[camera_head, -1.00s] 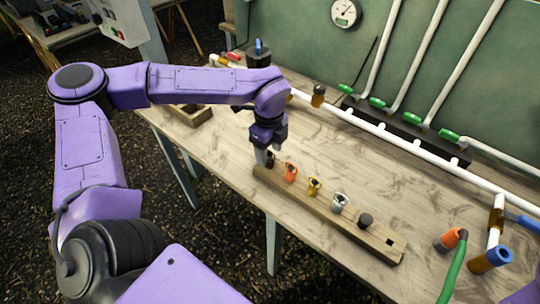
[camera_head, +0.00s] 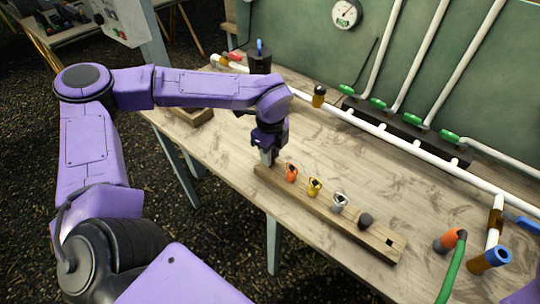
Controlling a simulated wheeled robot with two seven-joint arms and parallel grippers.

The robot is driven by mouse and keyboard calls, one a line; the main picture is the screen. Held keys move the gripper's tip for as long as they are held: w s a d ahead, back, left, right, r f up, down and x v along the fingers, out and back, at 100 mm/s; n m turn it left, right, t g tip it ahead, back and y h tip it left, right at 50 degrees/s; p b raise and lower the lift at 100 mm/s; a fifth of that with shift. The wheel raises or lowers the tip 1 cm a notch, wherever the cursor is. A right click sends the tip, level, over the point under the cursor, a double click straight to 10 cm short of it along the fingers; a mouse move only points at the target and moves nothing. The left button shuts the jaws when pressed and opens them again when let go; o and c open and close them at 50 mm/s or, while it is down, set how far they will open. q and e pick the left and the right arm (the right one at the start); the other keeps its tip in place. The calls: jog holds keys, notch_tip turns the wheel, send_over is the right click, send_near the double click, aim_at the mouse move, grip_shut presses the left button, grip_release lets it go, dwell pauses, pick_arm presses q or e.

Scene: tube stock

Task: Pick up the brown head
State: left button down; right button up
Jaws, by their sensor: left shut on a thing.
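My left gripper (camera_head: 267,158) points down at the left end of the wooden rack (camera_head: 375,242). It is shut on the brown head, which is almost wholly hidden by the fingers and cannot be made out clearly. The fingertips are at or just above the rack's left end; I cannot tell whether the head is clear of the rack. My right gripper is not in view.
The rack also holds an orange head (camera_head: 291,173), a yellow head (camera_head: 314,187), a grey head (camera_head: 339,203) and a black head (camera_head: 365,220). White pipes (camera_head: 400,138) run along the back. A green hose (camera_head: 453,270) stands at the right.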

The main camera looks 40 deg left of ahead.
pick_arm(q)
jog(key=s+d+r+b, duration=0.2)
jog(key=s+d+r, duration=0.1)
jog(key=d+r, duration=0.3)
jog(key=s+d+r+b, duration=0.3)
jog(key=d+r, duration=0.3)
jog(key=shift+s+d+b, duration=0.25)
jog(key=shift+b, duration=0.1)
jog(key=shift+r, duration=0.15)
notch_tip(320, 180, up, 5)
jog(key=p, duration=0.3)
